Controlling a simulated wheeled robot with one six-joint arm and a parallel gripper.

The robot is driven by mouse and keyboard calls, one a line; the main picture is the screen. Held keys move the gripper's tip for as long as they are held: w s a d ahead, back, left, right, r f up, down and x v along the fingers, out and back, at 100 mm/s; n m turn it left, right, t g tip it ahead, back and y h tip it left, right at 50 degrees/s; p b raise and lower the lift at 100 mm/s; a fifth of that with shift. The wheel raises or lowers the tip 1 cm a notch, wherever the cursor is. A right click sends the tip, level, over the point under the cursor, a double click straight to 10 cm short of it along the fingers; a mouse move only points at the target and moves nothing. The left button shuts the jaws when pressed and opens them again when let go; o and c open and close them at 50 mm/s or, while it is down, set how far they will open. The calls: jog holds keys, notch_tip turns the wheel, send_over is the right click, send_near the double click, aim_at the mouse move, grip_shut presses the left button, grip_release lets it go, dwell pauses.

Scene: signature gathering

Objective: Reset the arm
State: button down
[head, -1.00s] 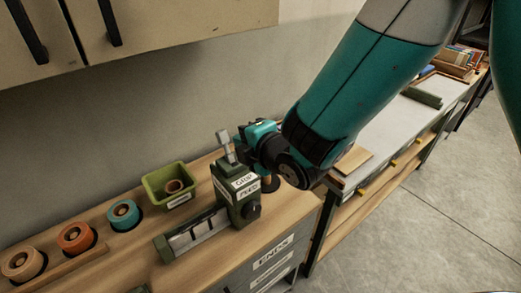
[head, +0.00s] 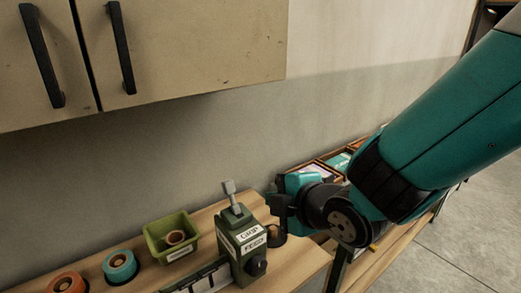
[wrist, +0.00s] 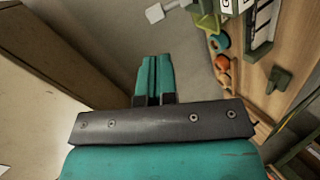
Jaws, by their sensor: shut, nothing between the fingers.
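My gripper (wrist: 154,64) shows in the wrist view as two teal fingers pressed together, shut and empty. In the head view my wrist is at the right of centre, just right of the green clamp device marked GRIP and FEED (head: 240,240); the fingertips cannot be made out there. The device also shows at the top right of the wrist view (wrist: 262,22), apart from the fingers.
A green bin (head: 155,237) with a small roll, a teal roll (head: 120,266) and an orange roll (head: 68,284) line the wooden bench. A wall cabinet (head: 200,50) hangs above. Orange-edged trays (head: 310,172) lie behind my wrist. Floor at the right is clear.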

jog(key=s+d+r+m+g+h+b, duration=0.1)
jog(key=s+d+m+g, duration=0.4)
jog(key=s+m, duration=0.2)
jog(key=s+d+r+m+g+h+b, duration=0.1)
jog(key=s+d+m+g, duration=0.4)
jog(key=s, duration=0.6)
jog(key=d+m, duration=0.1)
jog(key=m, duration=0.1)
jog(key=shift+s+m+h+b, duration=0.35)
jog(key=shift+m+h, duration=0.05)
jog(key=shift+a+r, duration=0.1)
jog(key=shift+a, duration=0.05)
